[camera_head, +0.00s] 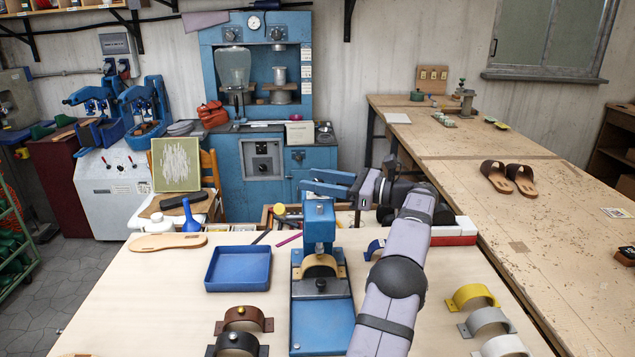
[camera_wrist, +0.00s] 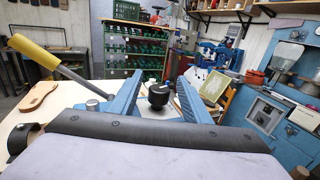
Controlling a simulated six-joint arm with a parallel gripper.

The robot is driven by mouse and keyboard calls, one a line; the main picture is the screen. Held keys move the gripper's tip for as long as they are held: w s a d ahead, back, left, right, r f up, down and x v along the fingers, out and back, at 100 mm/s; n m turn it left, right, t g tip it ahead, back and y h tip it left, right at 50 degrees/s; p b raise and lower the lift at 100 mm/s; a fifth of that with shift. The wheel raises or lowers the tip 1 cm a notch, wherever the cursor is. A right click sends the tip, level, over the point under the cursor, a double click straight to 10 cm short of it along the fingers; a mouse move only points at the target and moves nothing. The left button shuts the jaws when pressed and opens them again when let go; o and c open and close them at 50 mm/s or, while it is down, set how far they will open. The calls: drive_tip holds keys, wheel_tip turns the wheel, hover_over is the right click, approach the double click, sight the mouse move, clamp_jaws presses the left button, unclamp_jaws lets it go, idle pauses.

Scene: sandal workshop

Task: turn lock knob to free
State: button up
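A blue press (camera_head: 319,222) stands on the pale table, with a tan curved piece (camera_head: 320,262) in its opening and a small dark knob (camera_head: 320,284) in front of that piece. My gripper (camera_head: 312,181) is above and behind the press head, pointing left, its two blue fingers apart and empty. In the wrist view my gripper (camera_wrist: 158,95) is open, with a black knob (camera_wrist: 158,94) showing between the fingers; I cannot tell its distance or whether it is the lock knob. A yellow-handled lever (camera_wrist: 38,55) slants at the left of the wrist view. No contact is visible.
Brown and black strap pieces (camera_head: 243,318) lie at the front left; yellow and white ones (camera_head: 472,296) are at the right.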

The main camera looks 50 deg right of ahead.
drive_tip(key=shift+f, duration=0.15)
drive_tip(key=shift+s+d, duration=0.2)
drive_tip(key=shift+s, duration=0.25)
drive_tip(key=b+v, duration=0.1)
drive_tip(key=v, duration=0.5)
drive_tip(key=shift+s, duration=0.2)
